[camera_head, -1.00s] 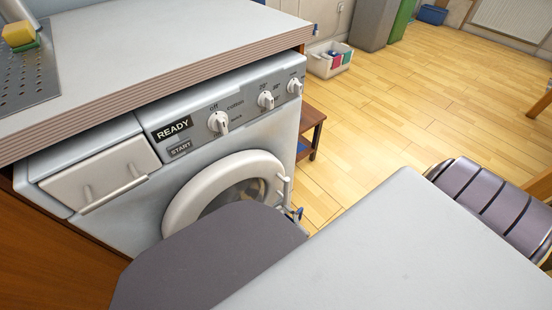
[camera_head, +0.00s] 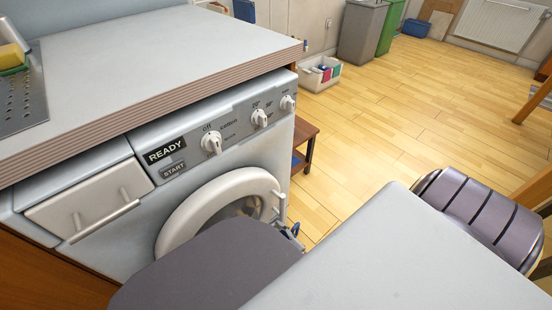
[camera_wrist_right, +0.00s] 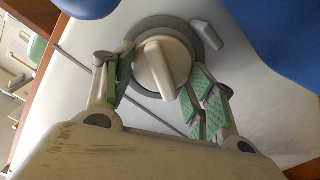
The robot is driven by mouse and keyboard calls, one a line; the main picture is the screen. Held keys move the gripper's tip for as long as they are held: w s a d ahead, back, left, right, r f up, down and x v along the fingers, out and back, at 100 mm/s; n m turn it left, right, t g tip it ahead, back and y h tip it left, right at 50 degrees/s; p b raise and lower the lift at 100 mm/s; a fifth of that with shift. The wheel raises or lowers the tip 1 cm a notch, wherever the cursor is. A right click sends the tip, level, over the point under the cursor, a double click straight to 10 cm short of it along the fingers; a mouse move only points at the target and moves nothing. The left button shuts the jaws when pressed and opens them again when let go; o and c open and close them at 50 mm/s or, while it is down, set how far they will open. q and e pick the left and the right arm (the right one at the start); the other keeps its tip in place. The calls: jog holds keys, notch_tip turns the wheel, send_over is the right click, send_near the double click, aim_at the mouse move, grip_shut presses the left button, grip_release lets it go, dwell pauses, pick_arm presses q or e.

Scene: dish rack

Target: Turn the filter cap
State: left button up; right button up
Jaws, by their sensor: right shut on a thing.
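The filter cap (camera_wrist_right: 160,66) is a round, pale cap with a raised bar handle, set in a grey ring on a white panel in the right wrist view. My right gripper (camera_wrist_right: 165,68) is shut on the cap, with a green-padded finger on each side of it. The bar handle stands tilted between the fingers. The washing machine (camera_head: 115,240) shows in the head view, with its round door (camera_head: 185,215) partly hidden by my own body. The cap is hidden in the head view. My left gripper is in neither current view.
A countertop (camera_head: 150,60) covers the machine, with a metal drainer (camera_head: 22,105) at left. A small wooden shelf (camera_head: 303,148) stands beside the machine. The wooden floor (camera_head: 400,120) at right is open, with a white bin (camera_head: 320,75) farther back.

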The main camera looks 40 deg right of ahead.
jog(key=shift+m, duration=0.4)
jog(key=shift+d+m, duration=0.15)
jog(key=shift+m, duration=2.15)
jog(key=o, duration=1)
jog(key=shift+n, duration=0.5)
jog(key=shift+n, duration=1.7)
jog(key=shift+n, duration=0.5)
